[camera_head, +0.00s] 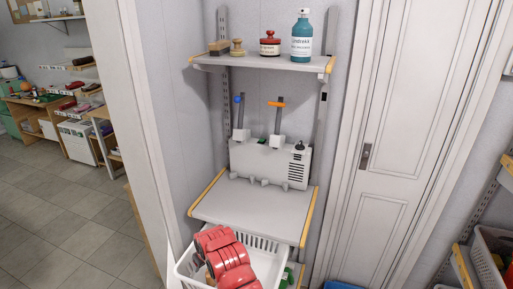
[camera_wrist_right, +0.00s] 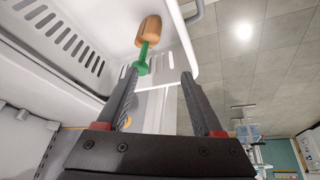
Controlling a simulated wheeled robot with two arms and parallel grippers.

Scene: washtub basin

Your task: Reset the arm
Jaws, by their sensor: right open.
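My right gripper (camera_wrist_right: 158,76) is open in the wrist view, its two dark fingers apart with nothing clamped between them. Past the fingertips, a tool with a tan handle and a green shaft (camera_wrist_right: 148,40) shows against a white slotted basket (camera_wrist_right: 180,45). I cannot tell how far the tool is from the fingers. In the head view, a glossy red jointed shape (camera_head: 226,262), which looks like part of my arm, covers much of the white basket (camera_head: 262,243). My right fingers are hidden there. My left gripper is in neither view.
A grey shelf (camera_head: 240,212) sits behind the basket, with a pale unit (camera_head: 262,163) bearing two levers. A white door (camera_head: 400,130) stands right; tiled floor lies open left.

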